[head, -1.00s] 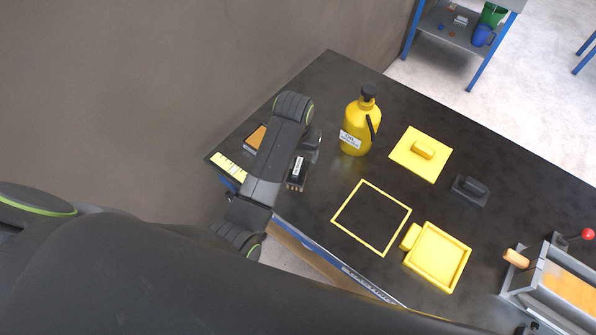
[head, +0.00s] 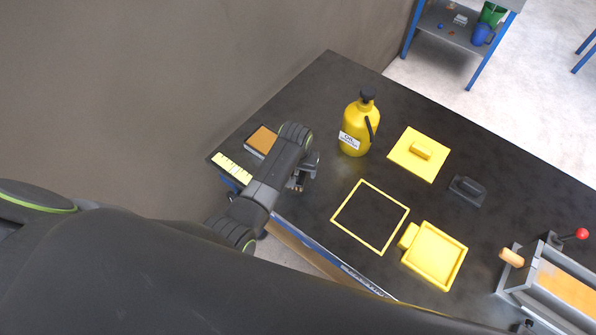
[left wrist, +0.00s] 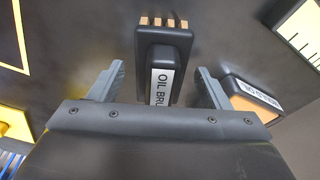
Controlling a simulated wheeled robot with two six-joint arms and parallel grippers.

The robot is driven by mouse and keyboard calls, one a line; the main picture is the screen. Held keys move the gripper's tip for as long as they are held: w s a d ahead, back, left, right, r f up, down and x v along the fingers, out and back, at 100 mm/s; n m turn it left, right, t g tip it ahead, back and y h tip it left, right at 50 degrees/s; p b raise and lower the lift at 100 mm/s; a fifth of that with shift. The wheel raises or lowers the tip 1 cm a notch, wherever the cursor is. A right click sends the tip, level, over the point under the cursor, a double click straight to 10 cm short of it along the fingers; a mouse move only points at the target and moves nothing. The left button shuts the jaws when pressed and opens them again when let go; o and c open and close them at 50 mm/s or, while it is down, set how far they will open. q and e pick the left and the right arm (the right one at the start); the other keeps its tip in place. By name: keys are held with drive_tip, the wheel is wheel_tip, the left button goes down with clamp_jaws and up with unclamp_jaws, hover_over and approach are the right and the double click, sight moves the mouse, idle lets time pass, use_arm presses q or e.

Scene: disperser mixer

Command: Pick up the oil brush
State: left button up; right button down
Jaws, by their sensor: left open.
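The oil brush (left wrist: 163,70) is a black block with a white label reading "OIL BRU…" and tan bristle tufts at its far end. In the left wrist view it lies between the two grey fingers of my left gripper (left wrist: 160,72), with gaps on both sides. That gripper is open and holds nothing. In the head view my left gripper (head: 304,172) is over the brush's spot near the table's front edge, and hides most of the brush. My right gripper is not in view.
An orange-topped block (head: 262,140) sits close by, also seen right of the fingers (left wrist: 250,100). A yellow oil bottle (head: 359,128), yellow lid (head: 419,154), yellow tray (head: 436,256) and black handled block (head: 467,191) stand to the right. A wall is behind the table (head: 330,85).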

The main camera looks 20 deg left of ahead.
use_arm(q)
drive_tip(key=c, duration=1.2)
wheel_tip(320, 180, up, 10)
drive_tip(key=shift+b, duration=0.55)
drive_tip(key=o, duration=0.5)
drive_tip(key=shift+c, duration=1.3)
